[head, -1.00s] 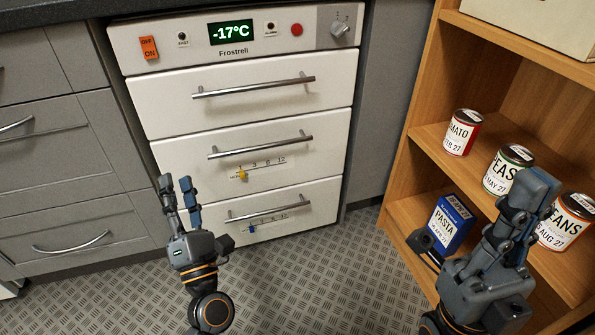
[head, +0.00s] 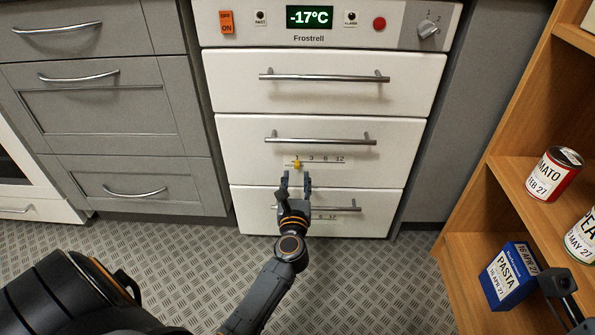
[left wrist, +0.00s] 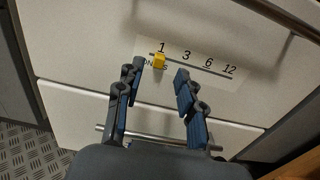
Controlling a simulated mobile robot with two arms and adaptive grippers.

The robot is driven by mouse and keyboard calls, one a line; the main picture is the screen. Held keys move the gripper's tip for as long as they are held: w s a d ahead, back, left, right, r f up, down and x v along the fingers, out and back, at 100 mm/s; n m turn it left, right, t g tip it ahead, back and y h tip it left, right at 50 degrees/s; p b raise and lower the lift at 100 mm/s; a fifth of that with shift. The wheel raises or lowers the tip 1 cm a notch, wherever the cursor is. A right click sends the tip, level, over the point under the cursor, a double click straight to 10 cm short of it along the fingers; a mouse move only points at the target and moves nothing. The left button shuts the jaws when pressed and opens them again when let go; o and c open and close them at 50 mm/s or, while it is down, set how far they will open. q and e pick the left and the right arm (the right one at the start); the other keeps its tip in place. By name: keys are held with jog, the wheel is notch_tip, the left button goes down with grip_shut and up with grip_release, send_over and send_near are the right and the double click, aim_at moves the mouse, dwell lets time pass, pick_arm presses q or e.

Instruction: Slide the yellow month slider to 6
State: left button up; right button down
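The yellow month slider (head: 297,165) sits at the 1 on the scale strip of the freezer's middle drawer (head: 400,140). It also shows in the left wrist view (left wrist: 159,61), just under the 1, with 3, 6 and 12 to its right. My left gripper (head: 296,178) is open and empty, just below the slider in the head view. In the left wrist view its two fingers (left wrist: 158,75) stand apart, and the slider appears beyond the tips, between them. I cannot tell whether they touch it. My right gripper is not visible; only a bit of dark arm shows at the right edge.
The bottom drawer has a handle and a second scale, partly hidden by my left gripper. The middle drawer's handle (head: 320,141) runs just above the yellow slider. A wooden shelf (head: 470,245) with cans and a pasta box (head: 508,275) stands at right.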

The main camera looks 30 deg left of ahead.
aim_at(297, 166)
pick_arm(q)
jog(key=shift+b+x, duration=0.35)
jog(key=shift+x, duration=1.95)
grip_shut()
